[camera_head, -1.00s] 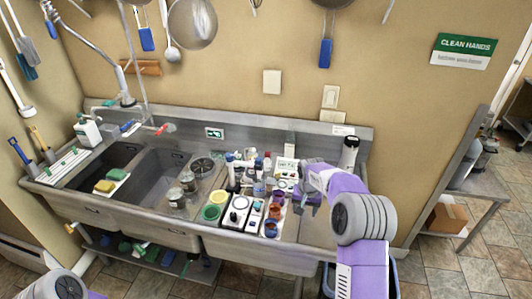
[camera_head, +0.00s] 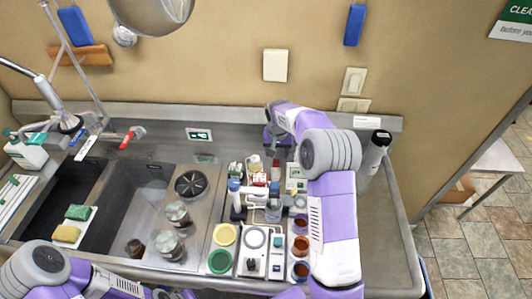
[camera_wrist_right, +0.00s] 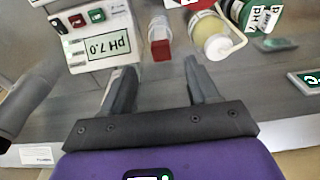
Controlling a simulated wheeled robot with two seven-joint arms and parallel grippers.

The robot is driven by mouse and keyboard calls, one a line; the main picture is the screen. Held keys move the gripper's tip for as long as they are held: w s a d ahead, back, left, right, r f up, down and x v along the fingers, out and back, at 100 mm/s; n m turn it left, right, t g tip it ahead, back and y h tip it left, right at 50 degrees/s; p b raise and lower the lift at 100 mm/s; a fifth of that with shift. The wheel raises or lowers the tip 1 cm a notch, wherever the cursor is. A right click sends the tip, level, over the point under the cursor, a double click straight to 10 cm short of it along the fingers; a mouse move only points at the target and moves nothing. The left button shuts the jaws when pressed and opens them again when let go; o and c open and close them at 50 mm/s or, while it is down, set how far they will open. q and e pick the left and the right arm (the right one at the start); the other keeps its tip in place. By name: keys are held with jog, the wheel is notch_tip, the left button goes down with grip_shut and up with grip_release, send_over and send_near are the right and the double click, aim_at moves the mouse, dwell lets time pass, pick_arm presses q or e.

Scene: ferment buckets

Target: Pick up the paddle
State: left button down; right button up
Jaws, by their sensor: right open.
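I cannot make out a paddle for certain in the present views. My right gripper (camera_head: 278,150) is at the back of the sink's drainboard, above the group of bottles. In the right wrist view its two fingers (camera_wrist_right: 163,80) are apart with nothing held between them. A small red-capped vial (camera_wrist_right: 160,42) shows beyond the fingertips, apart from them. My left arm comes in at the lower left of the head view. Its end is at the bottom edge, too cut off to read the jaws.
A pH 7.0 box (camera_wrist_right: 102,45) and bottles stand near the right gripper. Jars (camera_head: 177,213) stand left.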

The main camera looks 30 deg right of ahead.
aim_at(276, 161)
jog(key=f, duration=0.4)
jog(key=f+p, duration=0.1)
jog(key=f, duration=0.1)
jog(key=shift+w+d+f, duration=0.15)
jog(key=shift+w, duration=0.15)
jog(key=shift+w+f, duration=0.2)
jog(key=shift+f, duration=0.3)
grip_shut()
